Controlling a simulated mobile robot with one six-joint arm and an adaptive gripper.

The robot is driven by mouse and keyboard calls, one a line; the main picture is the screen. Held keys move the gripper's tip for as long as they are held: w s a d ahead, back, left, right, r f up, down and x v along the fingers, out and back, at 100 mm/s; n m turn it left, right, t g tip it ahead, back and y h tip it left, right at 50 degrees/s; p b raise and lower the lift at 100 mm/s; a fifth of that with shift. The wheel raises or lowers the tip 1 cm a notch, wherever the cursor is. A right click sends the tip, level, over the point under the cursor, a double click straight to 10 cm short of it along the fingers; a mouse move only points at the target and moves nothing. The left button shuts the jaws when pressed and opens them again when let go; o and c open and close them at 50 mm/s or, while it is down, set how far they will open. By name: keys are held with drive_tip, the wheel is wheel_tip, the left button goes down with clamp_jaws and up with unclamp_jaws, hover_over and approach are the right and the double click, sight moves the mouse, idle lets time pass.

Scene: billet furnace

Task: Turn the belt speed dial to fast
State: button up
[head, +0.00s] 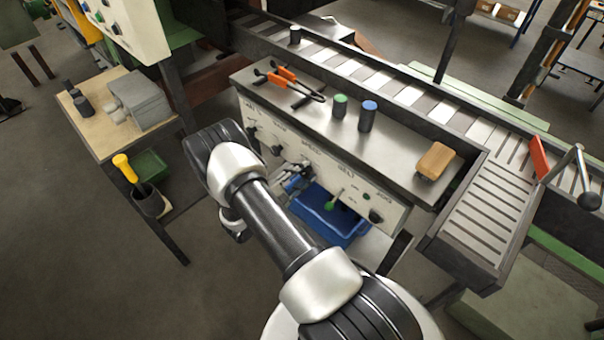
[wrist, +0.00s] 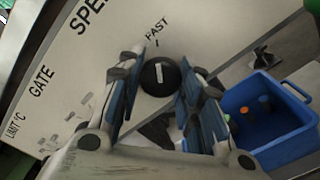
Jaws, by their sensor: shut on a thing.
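The belt speed dial (wrist: 160,76) is a round black knob on the pale panel (wrist: 60,75), in the wrist view. Its white pointer line aims up in the picture, about toward the tick under the word FAST. My gripper (wrist: 161,88) has its blue-padded fingers on either side of the dial and is shut on it. In the head view my gripper (head: 297,178) is at the panel's front under the SPEED label, and it hides the dial there.
A blue bin (head: 345,233) sits just below the panel. Orange-handled tongs (head: 285,80), two capped cylinders and a tan block (head: 435,161) lie on top.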

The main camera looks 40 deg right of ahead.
drive_tip(key=o, duration=1.1)
drive_tip(key=shift+a, duration=0.1)
drive_tip(key=a, duration=0.8)
drive_tip(key=s+a, duration=0.1)
drive_tip(key=a, duration=0.2)
drive_tip(key=shift+a, duration=0.4)
